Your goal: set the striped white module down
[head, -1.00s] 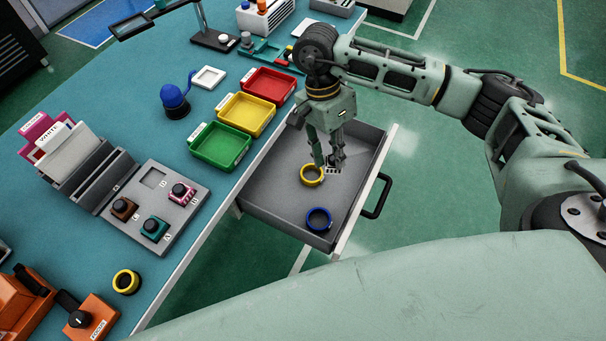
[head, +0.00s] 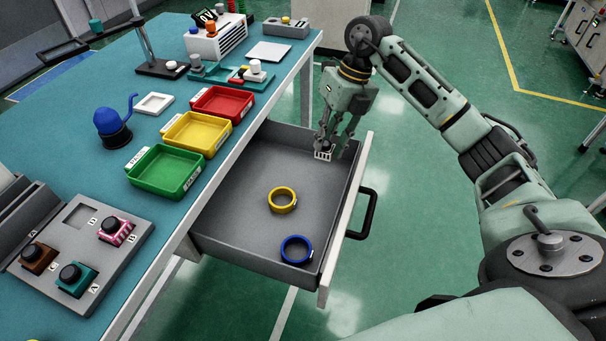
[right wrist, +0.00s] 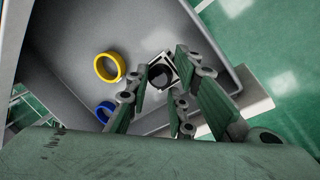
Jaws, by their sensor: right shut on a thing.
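The striped white module (head: 323,154) is small, with dark stripes on its side; its round black top shows in the right wrist view (right wrist: 161,75). My right gripper (head: 332,140) points down and is shut on the module, with its fingers on either side in the right wrist view (right wrist: 170,68). The module is inside the open grey drawer (head: 240,205), near its far right corner. I cannot tell whether it touches the drawer floor. My left gripper is not in view.
A yellow ring (head: 282,200) and a blue ring (head: 296,249) lie in the drawer, apart from the module. Drawer walls and the front handle (head: 363,213) border the space. Green (head: 163,188), yellow (head: 178,148) and red trays stand on the bench. The drawer's left floor is clear.

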